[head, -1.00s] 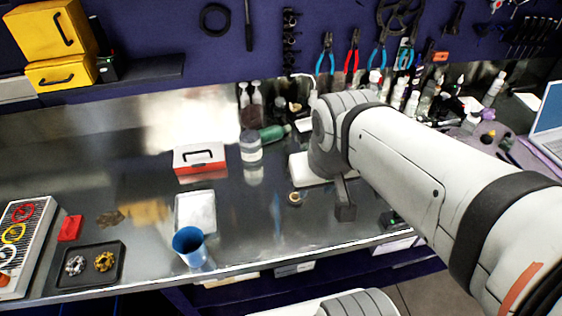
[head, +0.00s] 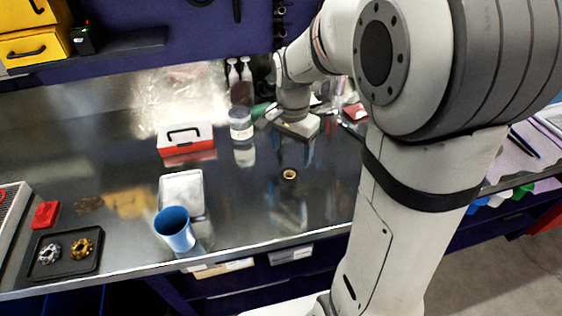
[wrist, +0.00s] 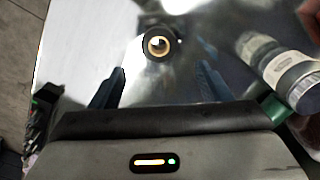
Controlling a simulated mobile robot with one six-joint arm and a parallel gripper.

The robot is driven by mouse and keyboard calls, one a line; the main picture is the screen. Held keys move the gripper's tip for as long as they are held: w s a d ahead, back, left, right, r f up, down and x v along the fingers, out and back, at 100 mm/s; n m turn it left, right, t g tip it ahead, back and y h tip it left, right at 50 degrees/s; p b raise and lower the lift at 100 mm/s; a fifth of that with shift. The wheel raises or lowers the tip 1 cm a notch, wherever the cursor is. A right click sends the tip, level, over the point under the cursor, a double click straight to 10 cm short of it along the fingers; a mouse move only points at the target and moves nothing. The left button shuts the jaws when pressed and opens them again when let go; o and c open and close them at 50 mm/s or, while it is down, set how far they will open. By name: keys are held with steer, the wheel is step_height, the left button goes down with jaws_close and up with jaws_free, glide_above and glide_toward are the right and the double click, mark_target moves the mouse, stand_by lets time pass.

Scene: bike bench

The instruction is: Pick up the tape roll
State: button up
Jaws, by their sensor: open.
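The tape roll (head: 289,174) is a small tan ring with a dark core, lying flat on the shiny metal bench. In the wrist view the tape roll (wrist: 158,42) is at the top middle, ahead of and between the lines of the two fingers. My gripper (wrist: 160,68) is open, with dark blue fingers apart and nothing between them. In the head view my gripper (head: 298,130) is above the bench, farther back than the roll. Its fingertips are hard to make out there.
A red and white case (head: 186,142), a white tray (head: 181,190), a blue cup (head: 174,229) and a black tray (head: 62,262) are further left. Bench around the roll is clear.

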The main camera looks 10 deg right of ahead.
mark_target(290, 178)
step_height(290, 178, down, 8)
steer(key=shift+r+p, duration=0.25)
steer(key=shift+p, duration=0.05)
steer(key=c, duration=1.1)
